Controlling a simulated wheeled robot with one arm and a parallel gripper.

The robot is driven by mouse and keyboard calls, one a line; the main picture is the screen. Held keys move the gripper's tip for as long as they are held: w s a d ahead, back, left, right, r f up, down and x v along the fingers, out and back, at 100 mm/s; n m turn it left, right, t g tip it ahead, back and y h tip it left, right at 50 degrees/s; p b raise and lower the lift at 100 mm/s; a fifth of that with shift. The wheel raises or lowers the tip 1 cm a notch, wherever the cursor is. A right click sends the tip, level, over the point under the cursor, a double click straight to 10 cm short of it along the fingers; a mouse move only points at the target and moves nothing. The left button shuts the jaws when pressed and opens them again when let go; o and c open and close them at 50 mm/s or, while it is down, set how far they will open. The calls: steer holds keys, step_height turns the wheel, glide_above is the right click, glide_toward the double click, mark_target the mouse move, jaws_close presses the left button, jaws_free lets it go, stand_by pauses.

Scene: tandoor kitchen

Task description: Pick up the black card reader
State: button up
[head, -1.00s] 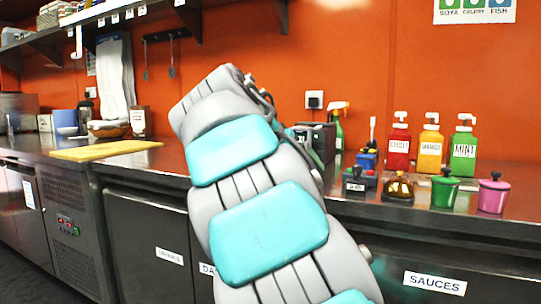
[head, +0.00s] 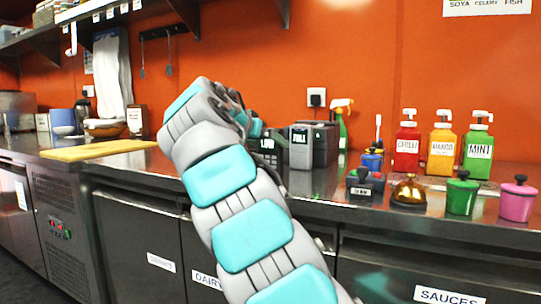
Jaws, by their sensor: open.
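My gripper (head: 242,110) is raised in front of the counter, up and left of these devices. It is open and apart from them; my wrist hides much of its fingers.
A dark box (head: 325,143) stands beside the devices. A yellow board (head: 98,150) lies at left.

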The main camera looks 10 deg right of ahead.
steer(key=shift+r+p+x, duration=0.15)
steer(key=shift+p+x, duration=0.05)
steer(key=shift+x, duration=1.25)
steer(key=shift+r+p+x, duration=0.15)
steer(key=shift+x, duration=1.35)
steer(key=shift+w, duration=0.15)
steer(key=c, duration=1.3)
steer(key=shift+a+r, duration=0.1)
steer(key=shift+r, duration=0.05)
